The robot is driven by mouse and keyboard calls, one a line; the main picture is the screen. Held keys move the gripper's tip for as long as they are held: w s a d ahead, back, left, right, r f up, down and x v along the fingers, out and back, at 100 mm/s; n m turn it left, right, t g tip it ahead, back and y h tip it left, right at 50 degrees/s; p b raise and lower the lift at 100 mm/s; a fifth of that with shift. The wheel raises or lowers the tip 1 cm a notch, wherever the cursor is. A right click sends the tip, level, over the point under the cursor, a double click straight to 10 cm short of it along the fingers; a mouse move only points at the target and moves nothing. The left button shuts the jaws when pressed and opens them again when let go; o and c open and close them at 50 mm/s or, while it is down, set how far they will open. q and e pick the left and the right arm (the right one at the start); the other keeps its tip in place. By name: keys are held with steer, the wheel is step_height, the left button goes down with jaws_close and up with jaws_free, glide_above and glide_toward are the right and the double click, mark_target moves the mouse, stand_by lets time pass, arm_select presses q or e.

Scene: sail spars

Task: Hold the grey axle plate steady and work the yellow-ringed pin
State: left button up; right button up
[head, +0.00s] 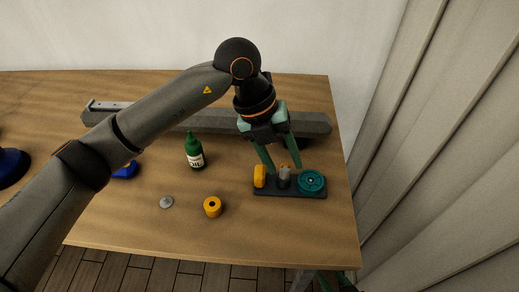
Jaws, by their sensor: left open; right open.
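A dark grey plate (291,194) lies on the right part of the table. It bears a yellow piece (259,177) at its left end, a short grey post (284,180) in the middle and a teal wheel (312,181) at its right end. I cannot tell which part is the yellow-ringed pin. My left gripper (284,168) points down just above and behind the post, its green fingers apart with nothing visible between them. Whether a finger touches the post is unclear. My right gripper (334,283) shows only partly, low at the bottom edge beyond the table's front.
A yellow cylinder with a dark hole (212,207) and a grey disc (166,203) lie left of the plate. A green bottle (194,152) stands behind them. A long grey beam (208,122) spans the back. A blue object (126,171) is partly behind my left arm.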

mark_target(260, 171)
arm_select(q)
steer(key=w+a+t+y, duration=0.1)
steer(key=w+a+f+y, duration=0.1)
steer(key=a, duration=0.1)
steer(key=w+a+t+y, duration=0.1)
steer(key=y, duration=0.1)
steer(key=shift+a+f+t, duration=0.25)
steer(key=shift+f+t, duration=0.05)
steer(key=shift+f, duration=0.05)
steer(key=shift+w+f, duration=0.2)
steer(key=shift+f, duration=1.1)
steer(key=shift+w+f, duration=0.2)
steer(key=shift+f, duration=1.1)
steer(key=shift+w+f, duration=0.2)
steer(key=shift+f, duration=1.1)
steer(key=shift+r, duration=0.1)
jaws_close()
steer(key=shift+o, duration=0.8)
jaws_free()
jaws_close()
